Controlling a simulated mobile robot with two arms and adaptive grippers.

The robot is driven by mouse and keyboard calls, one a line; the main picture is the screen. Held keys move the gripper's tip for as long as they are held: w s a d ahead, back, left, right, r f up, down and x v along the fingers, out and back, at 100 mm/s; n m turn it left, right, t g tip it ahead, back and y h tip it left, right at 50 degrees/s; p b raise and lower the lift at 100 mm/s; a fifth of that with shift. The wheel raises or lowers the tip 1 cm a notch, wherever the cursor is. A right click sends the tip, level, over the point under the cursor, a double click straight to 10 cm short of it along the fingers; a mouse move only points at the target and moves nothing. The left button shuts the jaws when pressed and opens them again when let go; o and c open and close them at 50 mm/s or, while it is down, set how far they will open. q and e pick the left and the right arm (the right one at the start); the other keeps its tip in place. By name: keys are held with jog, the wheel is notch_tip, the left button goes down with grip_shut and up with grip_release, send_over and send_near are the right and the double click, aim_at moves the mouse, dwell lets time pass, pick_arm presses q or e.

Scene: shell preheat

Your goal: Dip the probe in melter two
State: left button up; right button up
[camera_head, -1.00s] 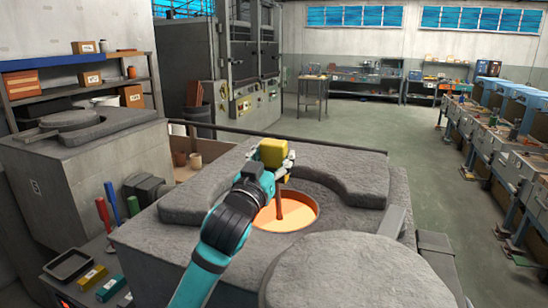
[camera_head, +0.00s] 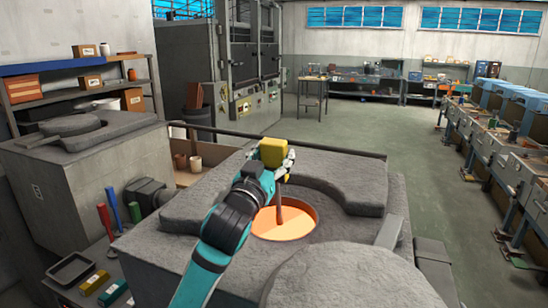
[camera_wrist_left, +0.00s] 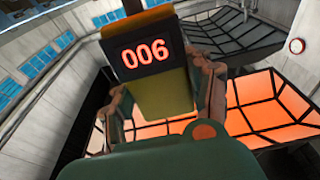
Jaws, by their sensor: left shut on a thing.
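My left gripper (camera_head: 274,165) is shut on the yellow probe (camera_head: 273,152), above the near grey melter (camera_head: 180,255). The probe's rod (camera_head: 280,205) points down into the melter's round opening, over glowing orange melt (camera_head: 298,222). I cannot tell exactly how deep the tip sits. In the left wrist view the probe's dark display (camera_wrist_left: 146,53) reads 006 in red, with the left gripper's fingers (camera_wrist_left: 160,95) on both sides of its body. My right gripper is not in view.
A round grey lid (camera_head: 350,280) lies at the front right of the melter. A second grey melter (camera_head: 95,165) with a lid stands at left. A shelf holds boxes behind it. A side bench carries a black tray (camera_head: 71,268) and coloured handles. Open floor (camera_head: 370,135) lies beyond.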

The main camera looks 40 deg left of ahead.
pick_arm(q)
notch_tip(320, 180, up, 9)
jog(key=p, duration=0.7)
jog(key=shift+f, duration=0.3)
